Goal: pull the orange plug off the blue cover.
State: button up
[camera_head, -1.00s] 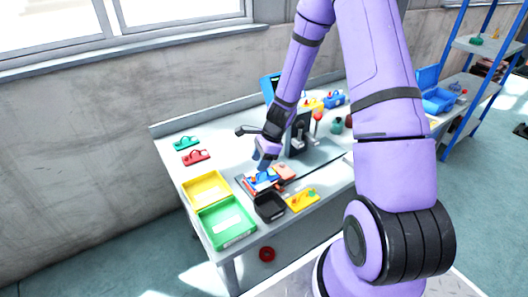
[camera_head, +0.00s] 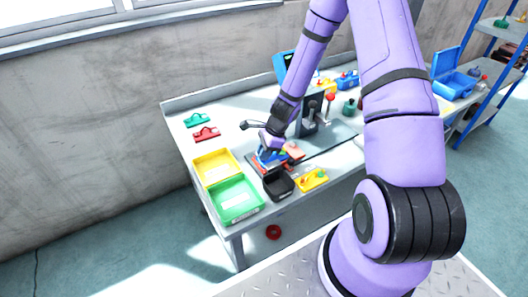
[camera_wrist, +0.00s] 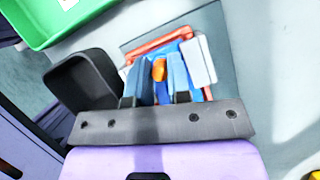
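The blue cover (camera_wrist: 186,46) lies on a red-orange piece on a grey mat, below my gripper in the wrist view. In the head view the cover (camera_head: 268,158) is partly hidden by my gripper (camera_head: 265,152). The orange plug (camera_wrist: 159,70) stands out from the cover, between the two fingers of my gripper (camera_wrist: 155,82) in the wrist view. The fingers are apart, one on each side of the plug, with blue showing between them. Whether the fingertips touch the cover cannot be told. The plug is not distinguishable in the head view.
A black bin (camera_head: 278,184) stands close beside the cover, with green (camera_head: 236,200) and yellow (camera_head: 216,166) trays to the left. A yellow part (camera_head: 313,180) lies right of the bin. A dark upright fixture (camera_head: 309,117) stands behind. Red and green parts lie farther back.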

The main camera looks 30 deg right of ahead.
grip_shut()
jog(key=shift+c, duration=0.6)
grip_release()
grip_shut()
jog(key=shift+r, duration=0.15)
jog(key=shift+r, duration=2.85)
